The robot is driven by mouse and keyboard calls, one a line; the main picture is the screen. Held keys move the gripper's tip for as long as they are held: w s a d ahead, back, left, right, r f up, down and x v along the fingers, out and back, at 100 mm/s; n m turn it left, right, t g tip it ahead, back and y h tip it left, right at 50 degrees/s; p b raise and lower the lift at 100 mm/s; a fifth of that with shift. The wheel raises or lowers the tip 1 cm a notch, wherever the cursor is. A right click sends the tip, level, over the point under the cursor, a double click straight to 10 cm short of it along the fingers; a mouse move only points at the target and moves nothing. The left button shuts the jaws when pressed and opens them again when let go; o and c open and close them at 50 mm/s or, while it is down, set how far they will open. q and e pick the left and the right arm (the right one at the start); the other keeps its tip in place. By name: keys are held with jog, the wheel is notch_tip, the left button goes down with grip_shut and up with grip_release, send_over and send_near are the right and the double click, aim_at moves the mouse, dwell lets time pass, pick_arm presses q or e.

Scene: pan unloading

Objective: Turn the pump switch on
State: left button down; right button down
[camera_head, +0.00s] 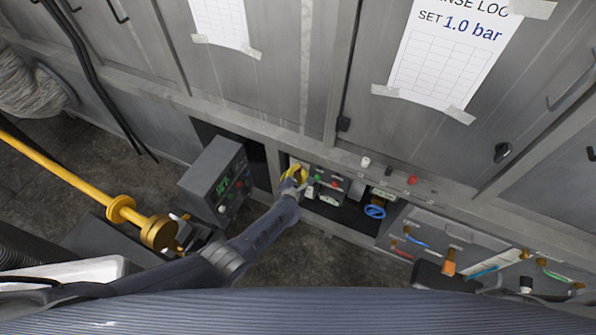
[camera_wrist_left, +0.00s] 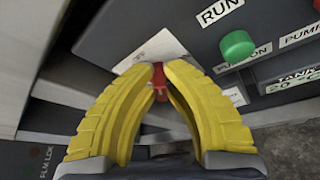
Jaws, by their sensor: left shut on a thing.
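My left gripper (camera_wrist_left: 160,75) has yellow ribbed fingers, and their tips are closed on a small red switch (camera_wrist_left: 158,88). The switch is mostly hidden by the fingers, and its position cannot be told. A white plate (camera_wrist_left: 155,48) lies behind it on the dark panel (camera_wrist_left: 130,22). A green round button (camera_wrist_left: 237,46) is to the right, under a RUN label and beside labels reading ON and PUMP. In the head view the left gripper (camera_head: 293,172) is at the left end of the low control panel (camera_head: 325,186). My right gripper is not in view.
A grey box with green digits (camera_head: 222,184) stands left of the gripper. A blue coiled hose (camera_head: 375,211) lies to the right. A brass fitting on a yellow pipe (camera_head: 158,233) is at the left. A taped sheet (camera_head: 445,50) hangs on the cabinet above.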

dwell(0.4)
pick_arm(q)
jog(key=c, duration=1.5)
grip_release()
jog(key=shift+o, duration=0.2)
jog(key=v, duration=1.2)
